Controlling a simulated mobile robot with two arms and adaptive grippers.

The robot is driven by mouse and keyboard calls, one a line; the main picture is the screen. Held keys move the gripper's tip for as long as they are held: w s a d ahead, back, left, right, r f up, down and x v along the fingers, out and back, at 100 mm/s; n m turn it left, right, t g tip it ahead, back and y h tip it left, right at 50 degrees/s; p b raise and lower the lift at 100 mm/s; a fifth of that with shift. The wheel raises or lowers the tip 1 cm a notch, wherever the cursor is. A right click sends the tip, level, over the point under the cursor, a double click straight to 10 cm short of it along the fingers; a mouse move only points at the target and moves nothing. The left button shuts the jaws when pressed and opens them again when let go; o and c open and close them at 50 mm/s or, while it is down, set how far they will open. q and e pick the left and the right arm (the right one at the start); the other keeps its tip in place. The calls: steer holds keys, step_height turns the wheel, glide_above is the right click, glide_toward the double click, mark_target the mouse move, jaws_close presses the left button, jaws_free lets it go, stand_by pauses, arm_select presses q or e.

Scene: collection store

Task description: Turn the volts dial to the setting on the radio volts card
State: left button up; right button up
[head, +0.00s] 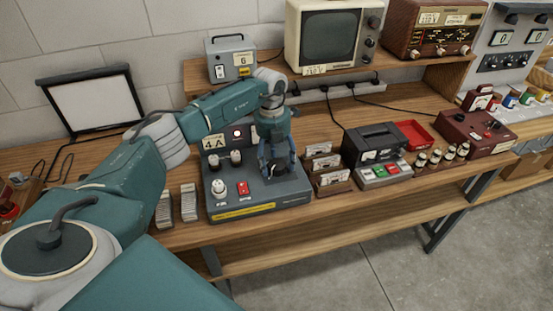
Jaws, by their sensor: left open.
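A grey control box (296,190) with a sloped top stands on the bench. It has a raised back panel with a "4A" label (213,142), small dark knobs (235,158), a white dial (219,187) and a red switch (243,188). My left gripper (279,168) is open and points down over the right part of the box. It hides the control under it, and I cannot tell whether it touches it. The brown radio (433,45) on the upper shelf carries a pale card (430,18); its figures are too small to read surely. My right gripper is not in view.
A television (332,35) and a grey unit marked 6 (231,60) share the shelf. Card holders (332,180), a black device (376,146), a red tray (414,134) and small bottles (435,157) stand right of the box. Slotted blocks (189,203) stand left.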

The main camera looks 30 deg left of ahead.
arm_select(q)
steer(key=shift+f, duration=0.25)
steer(key=shift+c, duration=0.3)
steer(key=c, duration=1.1)
